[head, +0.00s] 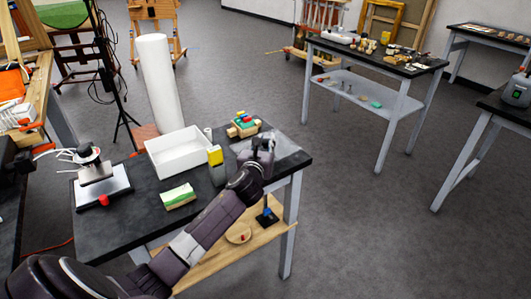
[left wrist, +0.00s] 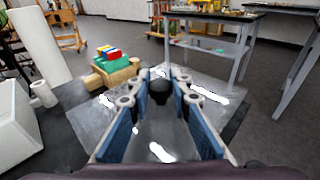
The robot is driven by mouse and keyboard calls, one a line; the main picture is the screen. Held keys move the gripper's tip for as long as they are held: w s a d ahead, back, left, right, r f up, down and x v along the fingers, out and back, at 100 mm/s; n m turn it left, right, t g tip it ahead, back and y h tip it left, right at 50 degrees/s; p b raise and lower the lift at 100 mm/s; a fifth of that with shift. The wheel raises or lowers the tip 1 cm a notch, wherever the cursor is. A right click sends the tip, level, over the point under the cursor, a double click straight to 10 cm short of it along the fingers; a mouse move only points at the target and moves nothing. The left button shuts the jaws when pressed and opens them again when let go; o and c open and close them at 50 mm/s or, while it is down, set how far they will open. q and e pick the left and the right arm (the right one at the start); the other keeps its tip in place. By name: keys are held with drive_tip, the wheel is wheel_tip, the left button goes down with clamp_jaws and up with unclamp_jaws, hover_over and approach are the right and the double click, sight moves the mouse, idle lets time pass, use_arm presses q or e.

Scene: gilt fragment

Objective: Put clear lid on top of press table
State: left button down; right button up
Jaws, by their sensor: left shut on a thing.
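The clear lid (head: 287,149) is a see-through sheet at the far right corner of the near black-topped table (head: 150,222). In the left wrist view the lid (left wrist: 92,122) spreads under and around the fingers, with glare spots and a dark knob in its middle. My left gripper (head: 263,149) is above it, and in the left wrist view its blue-padded fingers (left wrist: 160,88) are shut on the knob. I cannot tell whether the lid touches the tabletop. Several tables show; I cannot tell which is the press table. My right gripper is not in view.
Other tables (head: 375,58) stand beyond open floor (head: 350,220).

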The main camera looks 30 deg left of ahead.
sight(266, 149)
use_arm(q)
wheel_tip(266, 149, down, 4)
drive_tip(key=shift+d+b, duration=0.1)
drive_tip(key=shift+b, duration=0.25)
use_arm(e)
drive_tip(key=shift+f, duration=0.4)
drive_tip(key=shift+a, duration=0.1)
use_arm(q)
drive_tip(key=shift+f, duration=0.15)
drive_tip(key=c, duration=1.8)
unclamp_jaws()
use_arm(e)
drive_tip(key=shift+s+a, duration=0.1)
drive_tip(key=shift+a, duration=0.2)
use_arm(q)
drive_tip(key=shift+o, duration=0.2)
